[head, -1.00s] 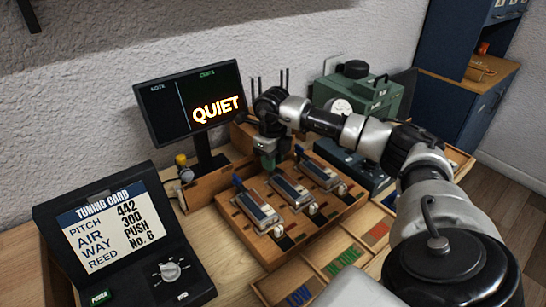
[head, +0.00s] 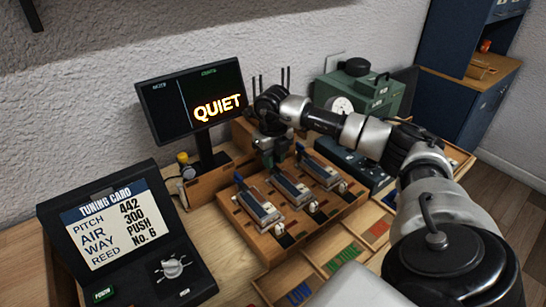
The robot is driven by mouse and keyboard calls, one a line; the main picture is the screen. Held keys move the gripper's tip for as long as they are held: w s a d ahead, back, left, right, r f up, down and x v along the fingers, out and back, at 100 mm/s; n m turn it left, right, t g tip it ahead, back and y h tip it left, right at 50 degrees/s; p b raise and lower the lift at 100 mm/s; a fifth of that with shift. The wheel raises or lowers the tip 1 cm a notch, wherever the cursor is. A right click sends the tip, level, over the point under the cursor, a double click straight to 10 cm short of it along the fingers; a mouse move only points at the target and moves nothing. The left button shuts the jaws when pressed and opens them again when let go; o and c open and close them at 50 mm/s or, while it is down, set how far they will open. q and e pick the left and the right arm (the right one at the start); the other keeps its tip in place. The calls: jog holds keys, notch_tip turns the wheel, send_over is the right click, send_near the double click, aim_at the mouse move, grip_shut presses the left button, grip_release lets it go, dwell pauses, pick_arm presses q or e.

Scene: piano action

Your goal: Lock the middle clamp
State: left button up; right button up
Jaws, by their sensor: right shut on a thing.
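A wooden block (head: 300,233) carries three metal clamps side by side. The middle clamp (head: 290,188) lies between the left clamp (head: 259,208) and the right clamp (head: 321,170). My right gripper (head: 269,160) is at the far end of the middle clamp, pointing down. It is shut on what appears to be the middle clamp's lever, which the gripper mostly hides. My left gripper is out of view.
A monitor (head: 190,100) reading "QUIET" stands behind the block. A tuning card console (head: 120,240) is at the front left. A green machine (head: 362,95) with a dial stands at the back right. Labelled trays (head: 340,262) lie in front of the block.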

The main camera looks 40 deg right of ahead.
jog(key=o, duration=0.8)
jog(key=shift+c, duration=0.2)
jog(key=shift+r, duration=0.1)
notch_tip(320, 180, up, 11)
jog(key=shift+f+b, duration=0.2)
jog(key=shift+b, duration=0.25)
jog(key=shift+r, duration=0.1)
